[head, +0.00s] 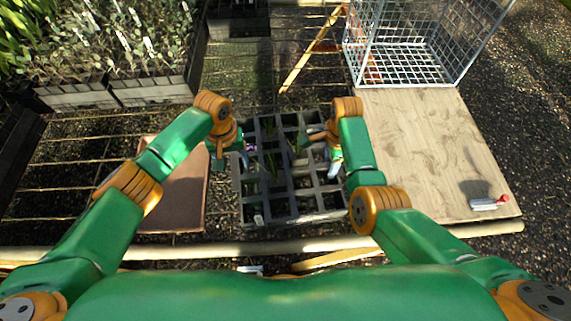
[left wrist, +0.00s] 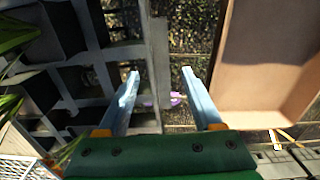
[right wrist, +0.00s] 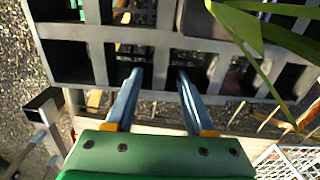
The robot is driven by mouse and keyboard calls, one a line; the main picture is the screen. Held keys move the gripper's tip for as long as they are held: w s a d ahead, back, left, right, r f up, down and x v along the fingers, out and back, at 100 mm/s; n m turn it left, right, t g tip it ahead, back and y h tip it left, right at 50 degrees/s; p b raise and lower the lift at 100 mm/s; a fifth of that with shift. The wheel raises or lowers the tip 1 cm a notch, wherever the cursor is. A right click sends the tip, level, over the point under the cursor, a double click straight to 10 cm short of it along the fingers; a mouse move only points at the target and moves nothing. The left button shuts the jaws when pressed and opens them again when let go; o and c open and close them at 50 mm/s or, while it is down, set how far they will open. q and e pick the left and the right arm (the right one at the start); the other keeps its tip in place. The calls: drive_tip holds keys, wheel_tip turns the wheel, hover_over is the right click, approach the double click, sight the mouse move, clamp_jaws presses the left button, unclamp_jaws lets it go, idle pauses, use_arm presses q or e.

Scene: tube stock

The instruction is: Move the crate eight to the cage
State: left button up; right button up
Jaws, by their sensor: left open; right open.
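A dark grey crate (head: 300,217) with many square compartments sits on the slatted bench between my two arms. A few leafy plants show in it; no number is legible. My left gripper (head: 232,160) is open over the crate's left side; in the left wrist view the crate's side wall (left wrist: 159,50) reaches between the open fingers. My right gripper (head: 321,155) is open at the crate's right side; in the right wrist view the crate's wall (right wrist: 160,78) lies between and beyond its fingers. Contact cannot be told. The white wire cage (head: 405,65) stands at the back right.
A pale wooden board (head: 430,150) lies in front of the cage, mostly clear, with a small red-and-white item (head: 485,204) at its near corner. A brown tray (head: 180,190) lies left of the crate. Planted trays (head: 150,93) fill the back left. A black crate (head: 238,27) is behind.

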use_arm(q)
drive_tip(key=shift+s+f, duration=0.1)
drive_tip(key=shift+f, duration=0.4)
use_arm(e)
drive_tip(key=shift+s+f, duration=0.1)
drive_tip(key=shift+f, duration=0.35)
use_arm(q)
drive_tip(key=shift+c, duration=0.2)
use_arm(e)
drive_tip(key=shift+c, duration=0.2)
use_arm(q)
drive_tip(key=c, duration=0.7)
use_arm(e)
drive_tip(key=c, duration=0.7)
use_arm(q)
clamp_jaws()
use_arm(e)
clamp_jaws()
